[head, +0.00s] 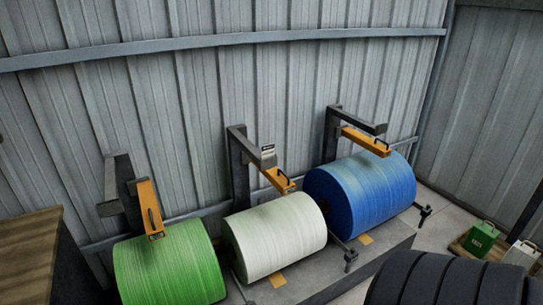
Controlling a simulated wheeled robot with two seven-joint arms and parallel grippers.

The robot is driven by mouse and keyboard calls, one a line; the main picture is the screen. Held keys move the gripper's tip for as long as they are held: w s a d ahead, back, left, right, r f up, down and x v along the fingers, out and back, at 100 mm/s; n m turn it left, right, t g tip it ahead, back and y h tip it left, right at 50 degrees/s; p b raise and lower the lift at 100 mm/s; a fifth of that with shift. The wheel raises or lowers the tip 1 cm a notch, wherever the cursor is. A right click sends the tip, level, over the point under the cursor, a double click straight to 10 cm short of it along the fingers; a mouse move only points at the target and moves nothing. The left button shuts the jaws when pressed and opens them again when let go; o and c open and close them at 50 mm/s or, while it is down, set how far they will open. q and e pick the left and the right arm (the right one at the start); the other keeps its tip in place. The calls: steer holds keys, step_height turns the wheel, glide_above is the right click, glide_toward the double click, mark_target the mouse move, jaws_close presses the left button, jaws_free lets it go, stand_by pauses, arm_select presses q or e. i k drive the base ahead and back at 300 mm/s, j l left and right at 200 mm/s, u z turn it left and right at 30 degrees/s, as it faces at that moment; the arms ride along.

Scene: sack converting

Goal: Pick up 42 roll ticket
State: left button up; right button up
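No ticket can be read as number 42 from here. A small white card with dark marks (267,151) sits on the grey bracket above the white roll; its print is too small to read. Small orange-tan pieces lie on the plinth in front of the white roll (277,280) and the blue roll (365,239); I cannot tell if they are tickets. A green roll (170,268), a white roll (275,238) and a blue roll (360,193) stand in a row, each below a grey bracket with an orange arm. Neither gripper is in view.
A large black ribbed object (450,280) fills the lower right. A green container (480,238) and a white one (520,254) stand at the right. A brown-topped block (30,240) is at the left edge. A corrugated wall closes the back.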

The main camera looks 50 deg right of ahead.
mark_target(268, 151)
steer(key=z, duration=1.45)
